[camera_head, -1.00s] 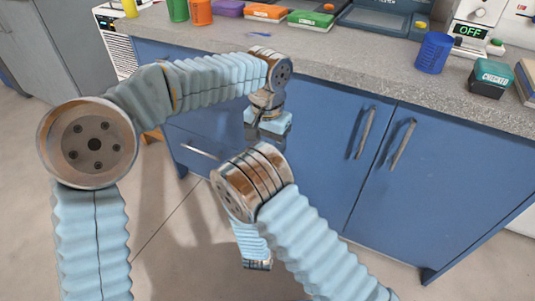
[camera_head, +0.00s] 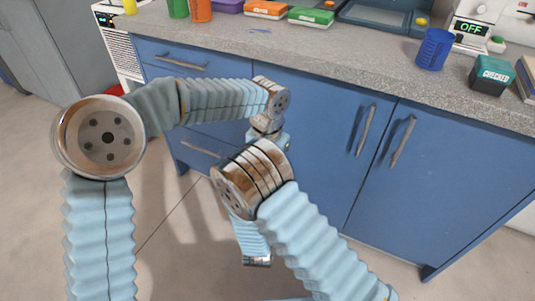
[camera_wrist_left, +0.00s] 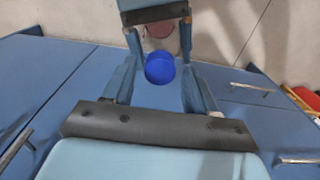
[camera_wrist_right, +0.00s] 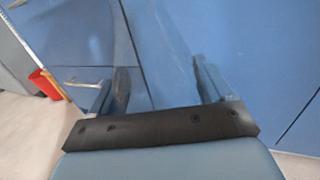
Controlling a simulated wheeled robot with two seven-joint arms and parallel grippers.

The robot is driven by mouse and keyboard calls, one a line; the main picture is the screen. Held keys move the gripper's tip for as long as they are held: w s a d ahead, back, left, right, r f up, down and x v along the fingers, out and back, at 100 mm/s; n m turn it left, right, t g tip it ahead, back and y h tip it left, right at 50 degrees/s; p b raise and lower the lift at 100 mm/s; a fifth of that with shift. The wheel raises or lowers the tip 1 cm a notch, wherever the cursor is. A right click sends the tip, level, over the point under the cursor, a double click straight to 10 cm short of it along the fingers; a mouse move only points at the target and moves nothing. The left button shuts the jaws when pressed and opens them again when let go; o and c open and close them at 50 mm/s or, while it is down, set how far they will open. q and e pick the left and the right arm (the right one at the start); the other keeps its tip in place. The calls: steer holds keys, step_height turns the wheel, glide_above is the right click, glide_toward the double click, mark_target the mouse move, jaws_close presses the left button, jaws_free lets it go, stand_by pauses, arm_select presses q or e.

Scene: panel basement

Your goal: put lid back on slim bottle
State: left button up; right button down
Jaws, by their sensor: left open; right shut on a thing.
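A blue round thing (camera_wrist_left: 160,67), seen end-on, shows in the left wrist view. I cannot tell whether it is the lid or the slim bottle's end. My left gripper (camera_wrist_left: 160,90) is open, its fingers either side of this thing in the picture; contact cannot be told. My right gripper's fingers also show at the top of that view, just beyond the blue thing, and my right gripper (camera_wrist_right: 160,85) is shut on it, though the held thing is hard to make out in the right wrist view. In the head view both grippers are mostly hidden behind my right elbow.
Blue cabinets (camera_head: 350,180) with bar handles stand close in front under a grey counter (camera_head: 340,60). On it are a blue ribbed cup (camera_head: 434,49), a dark teal "CHECKED" box (camera_head: 492,75), and orange and green boxes (camera_head: 311,17). A red bin (camera_head: 112,91) stands at left.

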arm_select(q)
steer(key=shift+f, duration=0.2)
jaws_close()
steer(key=shift+o, duration=0.7)
jaws_free()
step_height(320, 180, up, 12)
stand_by(0.5)
